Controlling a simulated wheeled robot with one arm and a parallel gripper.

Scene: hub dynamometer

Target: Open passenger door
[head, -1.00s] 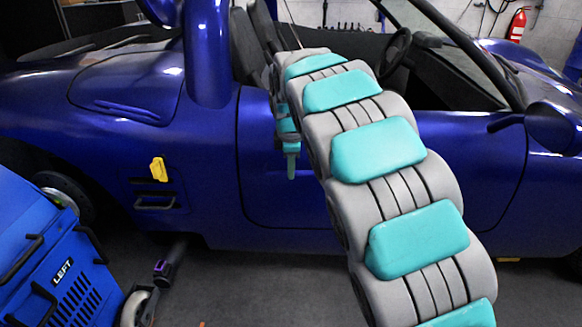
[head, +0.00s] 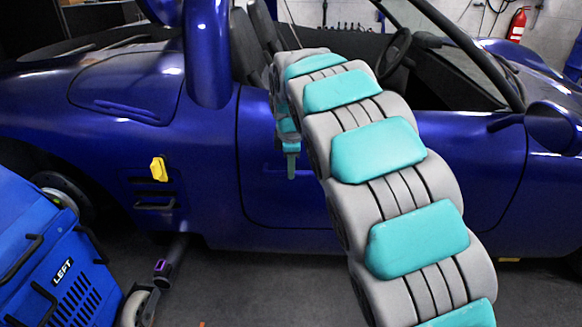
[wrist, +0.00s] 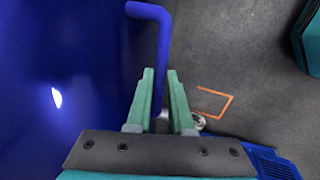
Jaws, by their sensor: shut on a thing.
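The blue car's passenger door (head: 490,170) fills the middle of the head view, partly hidden by my arm. Its visible seams look flush with the body. The handle's bent end sticks out beyond the fingertips. The blue door surface lies to the left of the fingers.
A blue cart marked LEFT (head: 70,280) stands at the lower left, near the rear wheel (head: 60,190). A yellow piece (head: 158,169) sits on the car's side. The side mirror (head: 552,125) juts out at right. Grey floor (head: 260,285) lies clear before the door.

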